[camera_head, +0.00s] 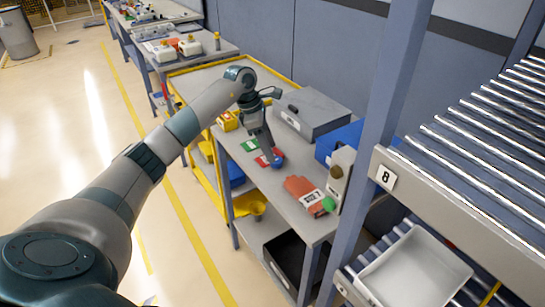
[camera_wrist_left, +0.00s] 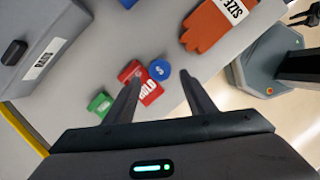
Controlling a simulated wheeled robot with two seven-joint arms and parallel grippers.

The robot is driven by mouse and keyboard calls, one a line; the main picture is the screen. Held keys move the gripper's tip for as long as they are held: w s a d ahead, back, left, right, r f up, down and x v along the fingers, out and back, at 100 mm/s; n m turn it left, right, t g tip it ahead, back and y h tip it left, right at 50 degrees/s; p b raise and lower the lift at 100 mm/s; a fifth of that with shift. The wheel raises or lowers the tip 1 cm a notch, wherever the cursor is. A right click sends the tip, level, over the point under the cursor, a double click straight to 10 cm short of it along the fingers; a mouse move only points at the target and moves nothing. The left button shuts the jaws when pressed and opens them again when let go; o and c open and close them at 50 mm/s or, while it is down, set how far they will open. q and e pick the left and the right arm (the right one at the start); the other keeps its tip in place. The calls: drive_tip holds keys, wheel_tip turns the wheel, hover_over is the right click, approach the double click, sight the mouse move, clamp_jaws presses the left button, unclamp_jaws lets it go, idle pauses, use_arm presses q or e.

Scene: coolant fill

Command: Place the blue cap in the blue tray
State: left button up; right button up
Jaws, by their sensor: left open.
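The blue cap (camera_head: 278,161) lies on the grey workbench top, beside a red tag. In the left wrist view the round blue cap (camera_wrist_left: 159,70) has a white mark on top and lies just ahead of the finger gap. My left gripper (camera_head: 270,154) points down over the bench close to the cap. Its two fingers (camera_wrist_left: 160,78) are apart with nothing held between them. A blue container (camera_head: 345,140), possibly the blue tray, stands at the bench's back right, partly hidden by the post and a bottle. A small dark pronged part at the wrist view's top right edge may be my right gripper (camera_wrist_left: 303,17).
A red tag (camera_wrist_left: 147,83) and a green tag (camera_wrist_left: 100,103) lie by the cap. Orange gloves (camera_head: 298,187), a green-capped bottle (camera_head: 339,180) and a grey case (camera_head: 311,112) are on the bench. A blue-grey post (camera_head: 378,110) and roller racks stand at right.

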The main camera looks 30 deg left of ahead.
use_arm(q)
drive_tip(key=b+v, duration=0.1)
drive_tip(key=v, duration=0.6)
drive_tip(key=shift+r+b, duration=0.3)
drive_tip(key=shift+b, duration=0.1)
drive_tip(key=shift+a, duration=0.1)
